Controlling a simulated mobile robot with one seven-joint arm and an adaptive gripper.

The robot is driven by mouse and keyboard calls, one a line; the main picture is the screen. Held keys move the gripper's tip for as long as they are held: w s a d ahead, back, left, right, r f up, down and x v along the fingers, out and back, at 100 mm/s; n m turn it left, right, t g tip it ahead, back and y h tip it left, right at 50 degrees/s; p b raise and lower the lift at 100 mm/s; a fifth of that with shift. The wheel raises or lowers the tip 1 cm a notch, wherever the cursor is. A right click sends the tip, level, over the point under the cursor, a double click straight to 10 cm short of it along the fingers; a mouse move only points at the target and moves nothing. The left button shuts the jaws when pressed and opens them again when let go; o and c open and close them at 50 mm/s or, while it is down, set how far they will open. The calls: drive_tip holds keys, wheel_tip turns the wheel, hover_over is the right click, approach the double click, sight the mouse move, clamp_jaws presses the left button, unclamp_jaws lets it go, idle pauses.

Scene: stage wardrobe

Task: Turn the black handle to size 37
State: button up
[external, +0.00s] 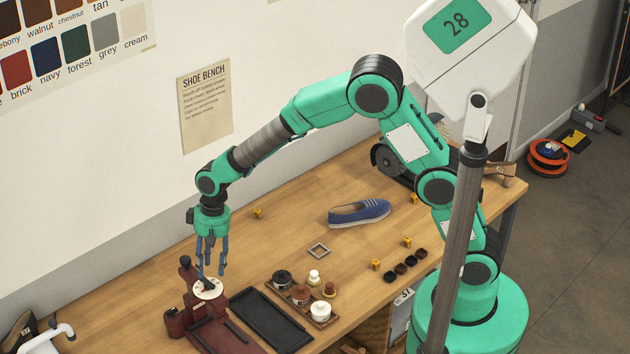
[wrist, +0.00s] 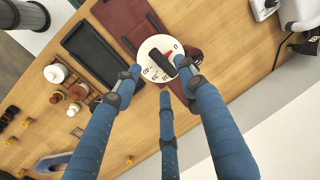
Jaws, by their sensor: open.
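A round white dial (external: 208,290) with black numbers sits on a dark red device at the bench's near left. In the wrist view the black handle (wrist: 161,61) lies across the dial (wrist: 150,46), turned diagonally; the numbers are small, partly covered and too unclear to tell which size it points at. My gripper (external: 212,272) points down just above the dial. Its three blue fingers are open, and in the wrist view two fingertips of my gripper (wrist: 158,72) stand on either side of the handle. I cannot tell whether they touch it.
A black tray (external: 270,320) lies right of the device, then a wooden rack with several jars (external: 301,294). A blue shoe (external: 359,213), a small square frame (external: 318,250) and several yellow pieces (external: 376,264) lie farther right. The bench middle is mostly clear.

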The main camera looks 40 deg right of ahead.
sight(207, 284)
drive_tip(key=shift+a+f, duration=0.2)
drive_tip(key=shift+f, duration=0.85)
drive_tip(key=shift+a+f, duration=0.2)
drive_tip(key=shift+f, duration=0.85)
clamp_jaws()
